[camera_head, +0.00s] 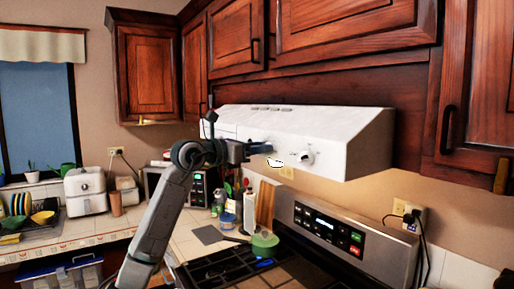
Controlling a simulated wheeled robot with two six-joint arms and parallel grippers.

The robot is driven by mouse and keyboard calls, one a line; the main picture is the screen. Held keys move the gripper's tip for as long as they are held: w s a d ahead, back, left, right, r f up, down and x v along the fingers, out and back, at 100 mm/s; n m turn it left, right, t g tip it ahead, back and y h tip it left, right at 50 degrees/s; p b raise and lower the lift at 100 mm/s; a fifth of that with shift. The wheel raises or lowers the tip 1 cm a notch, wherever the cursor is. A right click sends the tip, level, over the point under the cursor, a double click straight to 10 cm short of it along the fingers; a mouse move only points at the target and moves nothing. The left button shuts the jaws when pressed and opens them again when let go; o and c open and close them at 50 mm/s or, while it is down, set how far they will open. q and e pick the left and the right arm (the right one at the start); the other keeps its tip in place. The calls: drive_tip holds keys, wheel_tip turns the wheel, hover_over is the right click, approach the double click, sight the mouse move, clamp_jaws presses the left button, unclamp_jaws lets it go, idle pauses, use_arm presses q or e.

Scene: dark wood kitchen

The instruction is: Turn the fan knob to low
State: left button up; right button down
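The white range hood (345,130) hangs under the dark wood cabinets. A round white knob (306,157) sits on its front face, toward the right. Its setting marks are too small to read. My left gripper (268,148) is in front of the hood's face, to the left of the knob, with a visible gap between its tips and the knob. Its fingers point right and look close together, but their opening is too small to judge. My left arm hides part of the hood's left end. My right gripper is out of view.
The stove (330,232) with a lit control panel stands below the hood. A microwave (200,188) is partly behind my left arm. The space right of the knob is clear.

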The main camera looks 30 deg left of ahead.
use_arm(q)
drive_tip(key=c, duration=0.6)
drive_tip(key=shift+o, duration=0.2)
drive_tip(key=shift+m, duration=0.3)
drive_tip(key=m, duration=0.3)
drive_tip(key=m+b, duration=0.1)
drive_tip(key=m, duration=0.5)
drive_tip(key=shift+d, duration=0.25)
drive_tip(key=shift+m, duration=0.3)
drive_tip(key=o, duration=1)
drive_tip(key=shift+c, duration=0.2)
drive_tip(key=shift+s+f+b, duration=0.1)
drive_tip(key=shift+b, duration=0.2)
